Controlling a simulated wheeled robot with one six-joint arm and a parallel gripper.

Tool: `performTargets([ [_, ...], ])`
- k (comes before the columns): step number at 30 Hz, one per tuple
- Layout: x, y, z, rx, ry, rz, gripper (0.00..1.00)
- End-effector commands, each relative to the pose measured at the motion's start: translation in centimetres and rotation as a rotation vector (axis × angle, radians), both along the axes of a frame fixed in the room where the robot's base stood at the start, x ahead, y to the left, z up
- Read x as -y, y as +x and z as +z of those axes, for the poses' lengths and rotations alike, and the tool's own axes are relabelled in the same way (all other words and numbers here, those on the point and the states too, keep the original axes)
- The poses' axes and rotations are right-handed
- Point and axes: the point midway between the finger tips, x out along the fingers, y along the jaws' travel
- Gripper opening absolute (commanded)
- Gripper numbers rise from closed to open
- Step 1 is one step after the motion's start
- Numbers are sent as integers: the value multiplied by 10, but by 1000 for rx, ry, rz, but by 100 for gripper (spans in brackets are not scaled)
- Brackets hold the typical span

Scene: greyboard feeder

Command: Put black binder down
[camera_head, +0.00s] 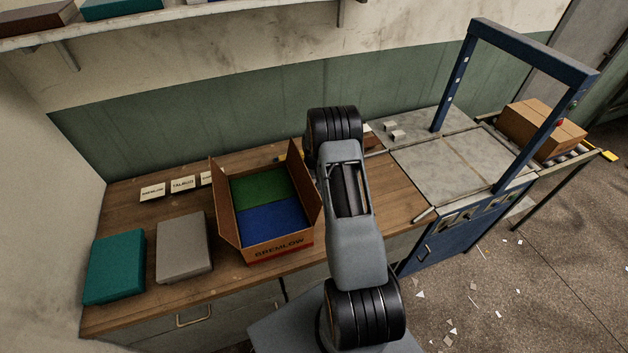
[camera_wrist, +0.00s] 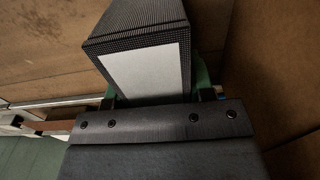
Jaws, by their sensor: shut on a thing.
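A black binder (camera_wrist: 140,25) with a pale blank label fills the upper middle of the wrist view. My gripper (camera_wrist: 158,92) is shut on its near end. In the head view my own arm hides both the gripper and the binder. An open cardboard box (camera_head: 235,222) marked BREMLOW stands on the wooden bench, its side flaps up. A green binder (camera_head: 262,188) and a blue binder (camera_head: 268,222) lie flat inside it. Brown surfaces surround the held binder in the wrist view; I cannot tell whether it touches any of them.
A teal binder (camera_head: 115,265) and a grey binder (camera_head: 183,246) lie on the bench (camera_head: 165,292) left of the box. Name cards (camera_head: 183,184) stand behind them. A blue frame (camera_head: 452,80) stands over a grey work surface at right. A closed carton (camera_head: 540,128) sits on rollers beyond.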

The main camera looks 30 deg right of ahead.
Motion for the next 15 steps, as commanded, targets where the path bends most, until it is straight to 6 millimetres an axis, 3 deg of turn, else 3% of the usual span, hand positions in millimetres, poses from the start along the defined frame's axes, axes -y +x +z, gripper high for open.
performTargets([
  [1, 0, 0, -3, 1, 0, 0, 15],
  [2, 0, 0, -2, 0, 0, 0, 51],
  [9, 0, 0, -1, 0, 0, 0, 74],
  [15, 0, 0, -1, 0, 0, 0, 74],
])
